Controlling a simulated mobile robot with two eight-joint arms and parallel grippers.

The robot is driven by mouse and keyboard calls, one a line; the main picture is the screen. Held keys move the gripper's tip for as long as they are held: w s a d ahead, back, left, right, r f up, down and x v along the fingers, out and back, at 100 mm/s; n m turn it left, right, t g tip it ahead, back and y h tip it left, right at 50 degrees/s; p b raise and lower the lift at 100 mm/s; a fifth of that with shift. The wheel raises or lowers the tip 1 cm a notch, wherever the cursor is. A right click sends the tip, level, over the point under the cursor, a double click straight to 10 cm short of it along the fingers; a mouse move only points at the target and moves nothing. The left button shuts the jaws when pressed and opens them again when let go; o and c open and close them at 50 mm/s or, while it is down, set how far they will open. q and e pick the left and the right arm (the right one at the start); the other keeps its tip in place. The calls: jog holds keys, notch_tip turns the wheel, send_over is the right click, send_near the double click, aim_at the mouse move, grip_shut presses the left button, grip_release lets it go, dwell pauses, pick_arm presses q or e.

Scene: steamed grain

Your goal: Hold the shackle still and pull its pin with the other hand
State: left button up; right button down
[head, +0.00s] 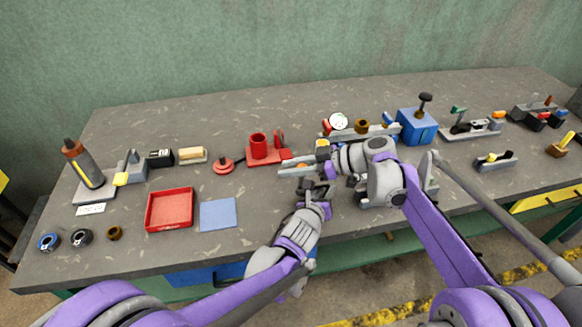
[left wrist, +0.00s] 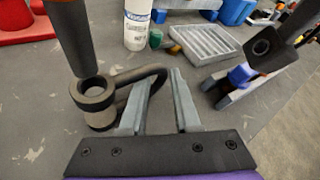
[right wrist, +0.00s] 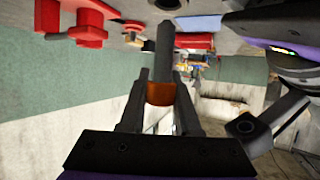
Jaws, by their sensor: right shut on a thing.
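The shackle, a dark grey U-shaped bow with round lugs, shows in the left wrist view (left wrist: 97,112) above the grey bench. My left gripper (left wrist: 163,80) is open in that view, with the curved end of the bow between its fingertips; it also shows in the head view (head: 318,190). My right gripper (right wrist: 160,88) is shut on an orange-brown part of the pin, whose dark grey shaft (right wrist: 165,45) extends past the fingertips. In the left wrist view a dark rod stands over the lug; I cannot tell whether it is inside.
On the bench, a red tray (head: 170,228) and a blue mat (head: 217,214) lie left of my arms. A red fixture (head: 264,156) is behind the grippers. A blue box (head: 417,127) and several tools stand to the right. Bare bench lies behind these.

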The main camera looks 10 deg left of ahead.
pick_arm(q)
jog(key=o, duration=0.3)
jog(key=v, duration=1.2)
